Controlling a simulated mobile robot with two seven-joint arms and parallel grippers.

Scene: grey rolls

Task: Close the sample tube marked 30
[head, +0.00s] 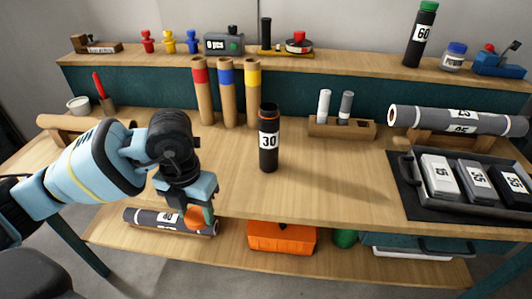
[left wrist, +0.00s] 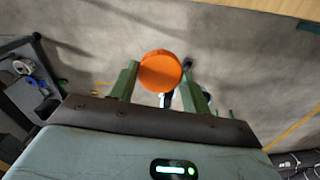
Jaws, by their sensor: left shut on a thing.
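The sample tube marked 30 (head: 268,140) is black with a white label and stands upright on the workbench. Its top is uncapped and shows an orange rim. My left gripper (head: 200,214) is shut on an orange cap (head: 196,219), left of the tube and by the bench's front edge. In the left wrist view the round orange cap (left wrist: 160,71) sits between the green fingers of my left gripper (left wrist: 161,82). My right gripper is not in view.
A wooden block with two small tubes (head: 341,127) stands right of the tube. Red, blue and yellow banded rolls (head: 227,97) stand behind it. A dark tray (head: 409,187) holds labelled boxes at right. The bench between my gripper and the tube is clear.

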